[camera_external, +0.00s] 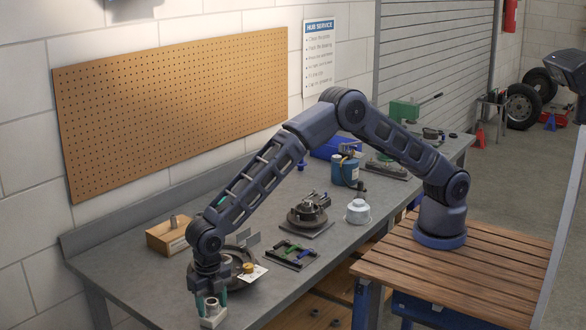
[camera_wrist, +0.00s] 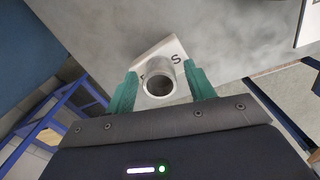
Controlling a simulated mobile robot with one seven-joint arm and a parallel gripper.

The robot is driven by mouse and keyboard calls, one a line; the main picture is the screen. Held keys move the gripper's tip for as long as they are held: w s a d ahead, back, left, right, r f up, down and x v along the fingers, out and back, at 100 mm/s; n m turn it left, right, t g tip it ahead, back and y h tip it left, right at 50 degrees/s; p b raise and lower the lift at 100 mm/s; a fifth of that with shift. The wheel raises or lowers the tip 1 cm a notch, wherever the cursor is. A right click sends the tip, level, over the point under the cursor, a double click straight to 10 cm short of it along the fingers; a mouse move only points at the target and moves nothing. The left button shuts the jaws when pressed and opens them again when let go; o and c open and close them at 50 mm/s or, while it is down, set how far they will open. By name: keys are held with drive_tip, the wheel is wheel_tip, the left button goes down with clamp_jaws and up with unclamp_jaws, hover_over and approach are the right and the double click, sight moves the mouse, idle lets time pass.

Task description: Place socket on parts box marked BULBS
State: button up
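The socket (camera_external: 212,307), a grey hollow metal cylinder, stands upright on a small white parts box (camera_external: 215,319) at the near front edge of the workbench. In the wrist view the socket (camera_wrist: 159,80) shows its open end and covers most of the marking on the white box (camera_wrist: 174,48); a letter S is readable, the full word is not. My gripper (camera_external: 211,298) is directly above the box, pointing down. In the wrist view its green fingers (camera_wrist: 162,88) stand on either side of the socket with a small gap at each, so it looks open.
A hub assembly (camera_external: 228,272) and a white card (camera_external: 252,274) with a brass-coloured piece lie close behind my gripper. A wooden box (camera_external: 170,236) stands at the back left. A green-and-black tool (camera_external: 290,254) lies to the right. The bench's front edge is close by.

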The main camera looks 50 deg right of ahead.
sight(212, 300)
wheel_tip(212, 300, up, 12)
drive_tip(key=shift+r, duration=0.2)
idle(0.6)
